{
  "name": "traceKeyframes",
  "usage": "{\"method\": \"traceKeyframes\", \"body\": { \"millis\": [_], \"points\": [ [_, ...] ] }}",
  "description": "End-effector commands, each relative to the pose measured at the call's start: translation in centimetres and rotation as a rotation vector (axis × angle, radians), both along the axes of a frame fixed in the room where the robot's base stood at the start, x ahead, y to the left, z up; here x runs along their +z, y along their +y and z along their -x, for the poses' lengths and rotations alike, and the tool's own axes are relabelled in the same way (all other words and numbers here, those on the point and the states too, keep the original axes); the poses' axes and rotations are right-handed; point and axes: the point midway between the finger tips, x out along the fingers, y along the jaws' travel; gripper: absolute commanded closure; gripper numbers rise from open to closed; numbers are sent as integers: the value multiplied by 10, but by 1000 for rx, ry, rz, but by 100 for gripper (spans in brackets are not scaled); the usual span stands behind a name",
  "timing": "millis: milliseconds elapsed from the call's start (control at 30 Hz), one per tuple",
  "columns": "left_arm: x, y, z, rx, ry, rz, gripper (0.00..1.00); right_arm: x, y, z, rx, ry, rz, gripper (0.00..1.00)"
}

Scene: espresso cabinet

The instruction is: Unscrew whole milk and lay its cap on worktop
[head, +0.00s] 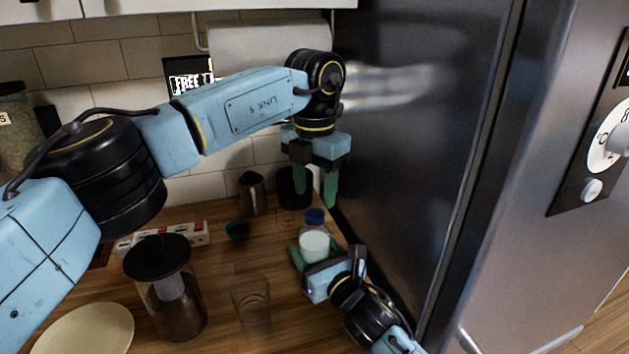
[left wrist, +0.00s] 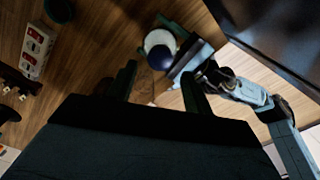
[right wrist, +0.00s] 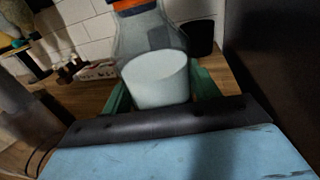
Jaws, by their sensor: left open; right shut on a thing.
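The milk bottle (head: 314,245) is clear with white milk in its lower part and a dark blue cap (head: 314,216) on top. It stands upright near the fridge. My right gripper (head: 315,258) is shut around its body; the right wrist view shows the milk (right wrist: 157,80) between the green fingers and an orange band (right wrist: 127,5) at the neck. My left gripper (head: 316,190) points down, open and empty, above the cap and apart from it. In the left wrist view the cap (left wrist: 161,57) lies just beyond the fingertips.
The fridge (head: 420,130) rises close on the right. A dark canister (head: 294,188), a metal jug (head: 252,193) and a small green bowl (head: 238,230) stand behind. A clear glass (head: 251,308) and a lidded jar (head: 165,290) stand left on the wooden worktop (head: 225,270), with bare wood between.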

Motion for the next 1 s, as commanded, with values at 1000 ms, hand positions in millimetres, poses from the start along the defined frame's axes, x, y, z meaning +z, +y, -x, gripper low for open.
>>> {"method": "traceKeyframes", "body": {
  "millis": [1000],
  "points": [
    [-46,0,0,-556,3,0,49,-1,-1,0,-1,1,2,100]
  ]
}}
